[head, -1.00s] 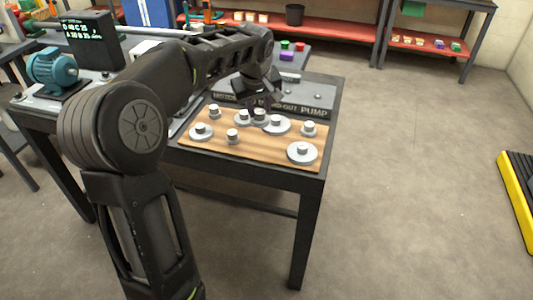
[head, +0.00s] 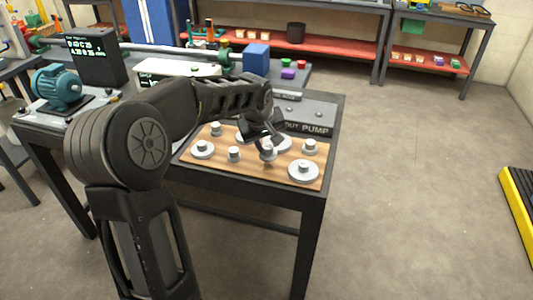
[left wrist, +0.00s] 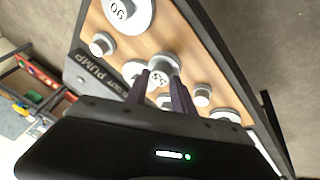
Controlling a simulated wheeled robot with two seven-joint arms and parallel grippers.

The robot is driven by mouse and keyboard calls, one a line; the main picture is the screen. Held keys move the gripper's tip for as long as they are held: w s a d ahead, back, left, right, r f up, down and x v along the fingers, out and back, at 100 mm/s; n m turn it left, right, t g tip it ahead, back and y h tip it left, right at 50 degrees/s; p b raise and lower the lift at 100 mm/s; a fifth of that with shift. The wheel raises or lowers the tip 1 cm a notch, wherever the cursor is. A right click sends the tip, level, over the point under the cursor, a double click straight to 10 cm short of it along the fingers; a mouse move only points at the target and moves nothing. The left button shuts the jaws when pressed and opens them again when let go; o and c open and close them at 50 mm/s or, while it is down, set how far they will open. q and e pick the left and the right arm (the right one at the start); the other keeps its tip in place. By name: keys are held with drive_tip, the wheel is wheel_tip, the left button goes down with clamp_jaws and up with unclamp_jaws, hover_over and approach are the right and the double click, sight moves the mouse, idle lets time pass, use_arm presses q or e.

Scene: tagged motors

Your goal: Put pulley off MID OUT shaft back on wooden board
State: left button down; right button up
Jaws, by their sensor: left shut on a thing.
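My left gripper (head: 266,139) is shut on a small grey pulley (head: 268,153) over the wooden board (head: 218,164). In the left wrist view the held pulley (left wrist: 162,68) sits between the two fingers (left wrist: 161,92) and shows a "55"-like mark. I cannot tell whether it touches the board. Several other grey pulleys stand around it, among them a large wide one (head: 303,171) at the right front, a small one (head: 234,154) to the left, and one (head: 277,143) just behind. My arm hides the mid shaft area. My right gripper is not in view.
Behind the board is a grey plate (head: 310,112) lettered "OUT PUMP". A teal motor (head: 57,85) and a black display box (head: 95,57) stand at the left. A blue block (head: 256,57) is at the back.

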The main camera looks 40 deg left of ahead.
sight(266, 152)
use_arm(q)
drive_tip(key=shift+f, duration=1.85)
drive_tip(key=shift+f, duration=0.1)
drive_tip(key=c, duration=1.1)
unclamp_jaws()
drive_tip(key=shift+r, duration=0.2)
drive_tip(key=v, duration=1.2)
drive_tip(key=shift+f, duration=0.1)
